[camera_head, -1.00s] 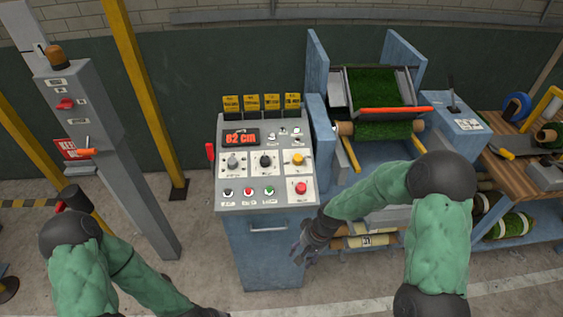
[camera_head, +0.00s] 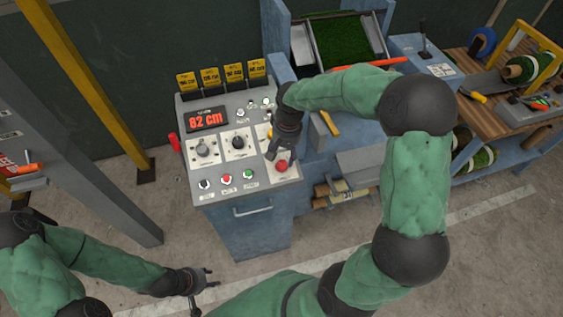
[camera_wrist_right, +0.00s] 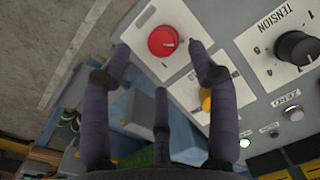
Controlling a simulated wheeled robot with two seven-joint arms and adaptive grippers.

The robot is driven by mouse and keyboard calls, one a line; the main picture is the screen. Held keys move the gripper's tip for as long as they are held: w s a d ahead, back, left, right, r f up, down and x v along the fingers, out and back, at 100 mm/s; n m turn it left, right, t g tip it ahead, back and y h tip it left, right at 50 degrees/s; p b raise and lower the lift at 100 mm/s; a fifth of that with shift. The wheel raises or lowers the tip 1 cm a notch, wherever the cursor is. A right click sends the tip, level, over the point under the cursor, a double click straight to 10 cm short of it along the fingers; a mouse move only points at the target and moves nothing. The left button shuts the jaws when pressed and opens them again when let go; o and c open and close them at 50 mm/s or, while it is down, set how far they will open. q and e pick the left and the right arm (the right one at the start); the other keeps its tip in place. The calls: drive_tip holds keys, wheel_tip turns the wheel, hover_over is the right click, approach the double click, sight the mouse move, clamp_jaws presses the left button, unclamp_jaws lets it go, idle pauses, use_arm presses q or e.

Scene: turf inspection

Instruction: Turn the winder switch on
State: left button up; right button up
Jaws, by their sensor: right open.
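The grey control panel (camera_head: 190,105) tops a blue cabinet. I cannot read which control is labelled winder. A red knob (camera_head: 281,166) sits at its lower right, and it also shows in the right wrist view (camera_wrist_right: 163,41) on a white plate. A yellow knob (camera_wrist_right: 206,101) beside it is partly hidden by a finger. My right gripper (camera_head: 273,153) is open over the panel's right side. In the right wrist view its fingertips (camera_wrist_right: 160,47) lie either side of the red knob, with no visible grip. My left gripper (camera_head: 208,280) is open and empty, low in front of the cabinet.
A black tension knob (camera_wrist_right: 297,47) and a grey knob (camera_head: 203,149) are on the panel. Yellow tags (camera_head: 233,73) stand behind. A yellow post (camera_head: 95,85) is left; the turf machine (camera_head: 345,42) is right.

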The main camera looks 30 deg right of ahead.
sight(283, 165)
drive_tip(key=f, duration=0.5)
drive_tip(key=shift+w+a+f+b, duration=0.1)
drive_tip(key=shift+a+f+b, duration=0.1)
drive_tip(key=shift+f+b, duration=0.15)
drive_tip(key=shift+f, duration=0.15)
drive_tip(key=c, duration=1.1)
